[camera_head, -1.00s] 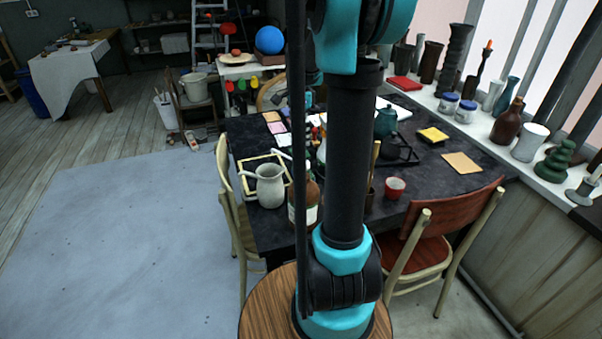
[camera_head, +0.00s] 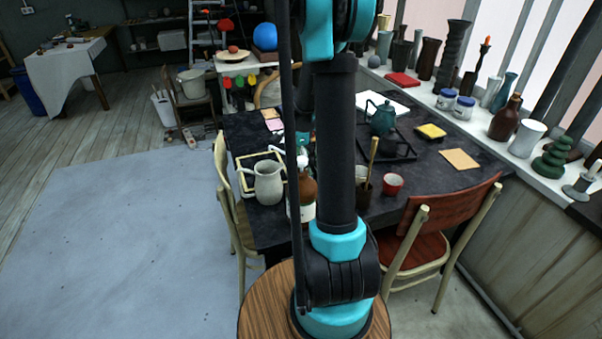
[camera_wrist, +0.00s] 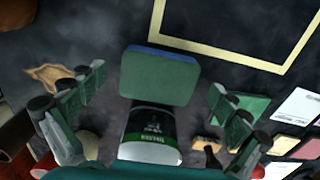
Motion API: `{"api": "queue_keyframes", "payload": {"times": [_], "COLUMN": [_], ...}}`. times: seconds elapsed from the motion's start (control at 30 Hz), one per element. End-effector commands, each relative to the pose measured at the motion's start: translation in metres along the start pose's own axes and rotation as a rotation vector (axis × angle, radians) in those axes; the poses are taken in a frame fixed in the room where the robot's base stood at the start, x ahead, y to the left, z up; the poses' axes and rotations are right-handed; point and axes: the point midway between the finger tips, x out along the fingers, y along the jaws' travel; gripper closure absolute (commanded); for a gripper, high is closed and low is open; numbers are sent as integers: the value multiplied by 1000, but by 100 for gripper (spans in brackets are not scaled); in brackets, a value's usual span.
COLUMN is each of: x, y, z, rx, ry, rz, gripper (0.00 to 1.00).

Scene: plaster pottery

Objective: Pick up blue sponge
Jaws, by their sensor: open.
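The blue sponge (camera_wrist: 160,76) shows in the wrist view as a rounded block with a green broad face and a blue edge. It is near the middle of the picture, above a dark can with a green label (camera_wrist: 150,132). My gripper (camera_wrist: 157,82) is open, with one finger to the left of the sponge and one to the right. Gaps show on both sides, and nothing is held. I cannot tell the exact height between fingers and sponge. In the head view I cannot make out the sponge or fingers; my arm hides that part of the table.
A cream frame (camera_wrist: 222,46) lies beyond the sponge. On the dark table (camera_head: 455,180) stand a white jug (camera_head: 267,183), a brown bottle (camera_head: 307,190), a red cup (camera_head: 393,184) and a teal teapot (camera_head: 382,118). Two chairs, one red (camera_head: 435,228), stand at the table.

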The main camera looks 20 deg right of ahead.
Motion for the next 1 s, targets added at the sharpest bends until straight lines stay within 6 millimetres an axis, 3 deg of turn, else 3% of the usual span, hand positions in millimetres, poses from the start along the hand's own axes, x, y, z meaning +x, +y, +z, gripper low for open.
{"api": "queue_keyframes", "payload": {"times": [0.13, 0.4, 0.63, 1.0], "x": [14, 16, 15, 14], "y": [0, 0, 0, 0], "z": [0, 0, 0, 0], "rx": [0, 0, 0, 0], "ry": [0, 0, 0, 0], "rz": [0, 0, 0, 0], "gripper": [0, 0, 29, 31]}}
